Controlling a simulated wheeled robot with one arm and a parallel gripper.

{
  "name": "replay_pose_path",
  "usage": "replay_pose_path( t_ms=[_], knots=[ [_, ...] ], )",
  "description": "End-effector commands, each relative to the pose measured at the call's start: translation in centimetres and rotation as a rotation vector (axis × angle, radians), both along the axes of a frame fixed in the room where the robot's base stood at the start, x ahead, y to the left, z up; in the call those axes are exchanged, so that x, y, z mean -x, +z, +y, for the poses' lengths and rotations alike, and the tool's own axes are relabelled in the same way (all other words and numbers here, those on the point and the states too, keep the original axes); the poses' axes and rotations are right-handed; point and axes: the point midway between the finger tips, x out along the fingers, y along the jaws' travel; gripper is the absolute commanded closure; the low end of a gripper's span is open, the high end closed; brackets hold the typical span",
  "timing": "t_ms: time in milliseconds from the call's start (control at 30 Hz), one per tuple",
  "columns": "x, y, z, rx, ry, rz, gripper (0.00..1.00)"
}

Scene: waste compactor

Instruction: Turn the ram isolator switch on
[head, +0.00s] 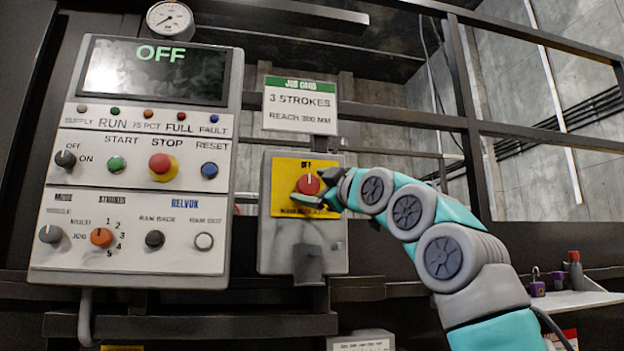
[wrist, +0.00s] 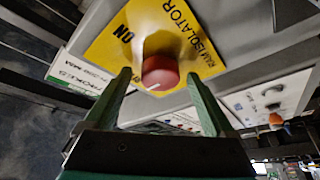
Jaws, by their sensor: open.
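The ram isolator switch is a red rotary knob (head: 307,184) on a yellow plate (head: 283,200), on a grey box right of the control panel. OFF is printed above it, and its white mark points up toward OFF. In the wrist view the knob (wrist: 160,72) shows with ON printed on the plate (wrist: 110,45) to its upper left. My gripper (head: 318,189) is open at the knob. In the wrist view its fingers (wrist: 158,76) stand on either side of the knob, with visible gaps; contact cannot be told. My gripper partly hides the plate's lower right in the head view.
The control panel (head: 140,190) left of the box has buttons, knobs and a display reading OFF. A job card (head: 300,106) hangs above the switch box (head: 335,235). Dark rails cross behind. A shelf (head: 575,302) with padlocks is at lower right.

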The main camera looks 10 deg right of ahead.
Motion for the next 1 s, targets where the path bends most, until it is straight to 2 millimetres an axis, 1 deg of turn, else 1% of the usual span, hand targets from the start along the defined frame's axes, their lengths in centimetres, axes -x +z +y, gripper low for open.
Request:
replay_pose_path(
  t_ms=[100,367,1000],
  knots=[
    [-0.39,0.1,0.15,0.0,0.0,0.001,0.11],
    [-0.44,0.06,0.15,0.0,-0.001,0.001,0.11],
    [-0.42,0.07,0.16,0.0,-0.001,0.001,0.83]
  ],
)
